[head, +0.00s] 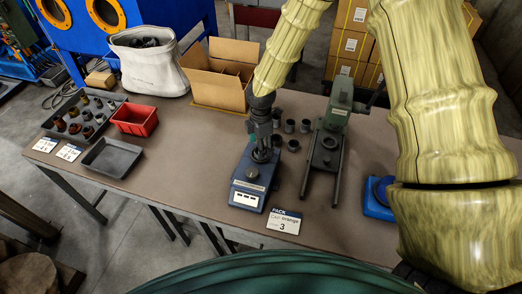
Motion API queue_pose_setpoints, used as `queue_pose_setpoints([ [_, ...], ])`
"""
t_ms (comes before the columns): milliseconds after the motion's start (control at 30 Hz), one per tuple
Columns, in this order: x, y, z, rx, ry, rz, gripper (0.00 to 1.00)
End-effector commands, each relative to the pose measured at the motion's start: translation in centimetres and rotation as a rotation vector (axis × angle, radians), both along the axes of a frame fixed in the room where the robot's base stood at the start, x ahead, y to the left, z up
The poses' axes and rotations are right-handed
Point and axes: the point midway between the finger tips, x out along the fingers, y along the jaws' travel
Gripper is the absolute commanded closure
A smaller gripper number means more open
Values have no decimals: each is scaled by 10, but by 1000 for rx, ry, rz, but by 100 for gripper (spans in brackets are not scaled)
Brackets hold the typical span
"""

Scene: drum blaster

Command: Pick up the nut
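My gripper (262,150) points down over a blue bench device (249,182) with a light label panel, near the middle of the table. Its fingers are small and dark against the device, so I cannot tell whether they are open or shut, or whether they touch or hold anything. No nut can be made out for certain. Several small dark and brownish round parts lie in a grey divided tray (63,134) at the left, too small to identify. Several dark cylindrical pieces (305,126) stand just right of my gripper.
A red bin (135,118), a shallow grey tray (111,158), a white sack (151,75) and an open cardboard box (216,92) stand to the left. A green press (327,148) and a blue object (377,200) are to the right.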

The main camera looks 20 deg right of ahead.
Motion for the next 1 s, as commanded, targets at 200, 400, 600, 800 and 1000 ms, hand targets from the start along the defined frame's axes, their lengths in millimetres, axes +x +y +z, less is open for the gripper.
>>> queue_pose_setpoints([
  [200, -1, 0, -16, 0, 1, 1, 34],
  [400, 0, 1, -19, 0, -1, 1, 34],
  [600, 0, 0, -19, 0, 0, 1, 48],
  [800, 0, 0, -19, 0, 0, 1, 85],
  [1000, 0, 0, -19, 0, -1, 0, 94],
])
